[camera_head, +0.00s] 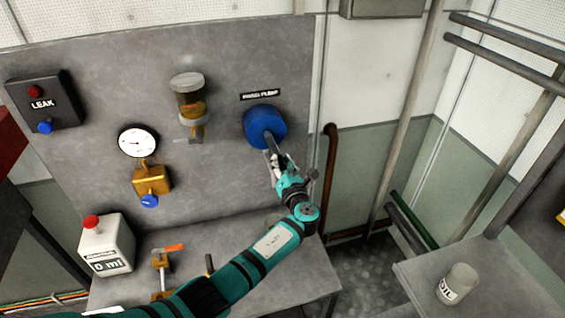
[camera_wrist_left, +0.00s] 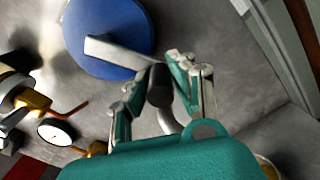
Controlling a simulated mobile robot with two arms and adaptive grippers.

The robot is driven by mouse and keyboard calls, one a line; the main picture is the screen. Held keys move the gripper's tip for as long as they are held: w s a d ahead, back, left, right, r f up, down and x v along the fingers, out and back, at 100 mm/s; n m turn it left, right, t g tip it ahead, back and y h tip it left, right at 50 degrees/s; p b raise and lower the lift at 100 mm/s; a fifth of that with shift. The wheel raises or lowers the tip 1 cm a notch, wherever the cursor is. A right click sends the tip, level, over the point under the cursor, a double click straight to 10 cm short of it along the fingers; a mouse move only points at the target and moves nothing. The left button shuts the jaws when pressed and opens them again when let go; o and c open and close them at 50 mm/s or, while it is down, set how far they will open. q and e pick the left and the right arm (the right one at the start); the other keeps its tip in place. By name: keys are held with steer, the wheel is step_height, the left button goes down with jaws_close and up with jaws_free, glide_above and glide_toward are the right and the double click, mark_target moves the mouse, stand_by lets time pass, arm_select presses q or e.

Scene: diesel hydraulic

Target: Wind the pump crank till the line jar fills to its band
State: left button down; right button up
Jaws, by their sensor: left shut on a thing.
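The pump crank has a blue round hub (camera_head: 265,126) on the grey wall panel, under a black label plate. It also shows in the left wrist view (camera_wrist_left: 108,30), with a grey crank arm (camera_wrist_left: 118,52) and a dark handle (camera_wrist_left: 159,86). My left gripper (camera_head: 277,168) is shut on the crank handle, below the hub; its fingers (camera_wrist_left: 158,88) lie on both sides of the handle. The line jar (camera_head: 190,101) is a clear cylinder on the panel left of the crank, with amber liquid in its lower part. Its band is not clear to me. My right gripper is not in view.
The panel also carries a LEAK box (camera_head: 45,102), a round gauge (camera_head: 138,142) and a brass valve (camera_head: 151,181) with a blue knob. A white meter reading 0 ml (camera_head: 106,246) stands on the bench. An OIL jar (camera_head: 457,284) stands on the right-hand table.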

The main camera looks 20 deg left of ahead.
arm_select(q)
steer(key=c, duration=1.1)
jaws_free()
steer(key=v, duration=1.2)
